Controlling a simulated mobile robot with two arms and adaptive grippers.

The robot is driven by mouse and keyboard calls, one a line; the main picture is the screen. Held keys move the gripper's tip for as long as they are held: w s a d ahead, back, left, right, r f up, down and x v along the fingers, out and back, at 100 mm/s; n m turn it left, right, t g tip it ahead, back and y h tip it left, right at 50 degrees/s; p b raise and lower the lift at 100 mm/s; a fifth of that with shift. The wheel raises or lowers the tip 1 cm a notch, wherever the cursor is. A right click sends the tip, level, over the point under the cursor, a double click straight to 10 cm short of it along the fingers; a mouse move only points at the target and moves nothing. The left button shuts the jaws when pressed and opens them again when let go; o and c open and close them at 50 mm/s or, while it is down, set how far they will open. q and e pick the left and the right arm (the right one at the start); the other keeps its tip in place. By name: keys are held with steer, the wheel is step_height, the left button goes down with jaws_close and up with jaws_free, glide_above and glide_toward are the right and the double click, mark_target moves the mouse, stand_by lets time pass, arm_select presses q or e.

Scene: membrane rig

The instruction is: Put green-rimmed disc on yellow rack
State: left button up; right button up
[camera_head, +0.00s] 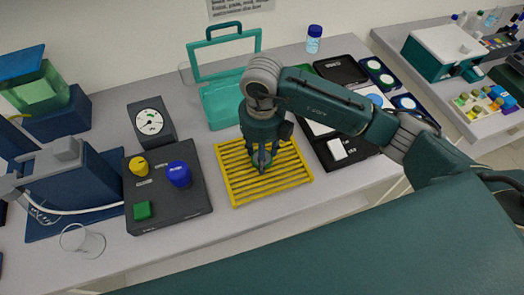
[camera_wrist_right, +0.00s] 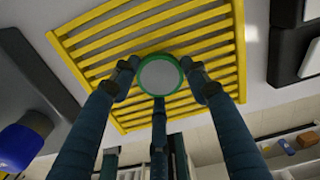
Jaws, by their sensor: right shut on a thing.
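The yellow rack (camera_head: 236,192) lies on the bench, a slatted frame in the middle of the head view. It also fills the upper part of the right wrist view (camera_wrist_right: 240,60). My right gripper (camera_head: 262,165) is over the rack, pointing down. In the wrist view its fingers (camera_wrist_right: 160,82) are shut on the green-rimmed disc (camera_wrist_right: 160,75), which has a pale grey centre. The disc is over the slats; I cannot tell whether it touches them. In the head view the gripper mostly hides it. My left gripper is not in view.
A dark control box (camera_head: 148,214) with coloured knobs stands left of the rack. An open teal case (camera_head: 222,104) is behind it. A dark tray (camera_head: 355,160) lies close on the right.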

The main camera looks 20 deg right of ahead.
steer(key=shift+f, duration=0.1)
steer(key=shift+f, duration=0.15)
steer(key=o, duration=1.1)
steer(key=shift+r, duration=0.5)
step_height(320, 180, up, 12)
steer(key=b, duration=0.3)
steer(key=shift+f, duration=0.25)
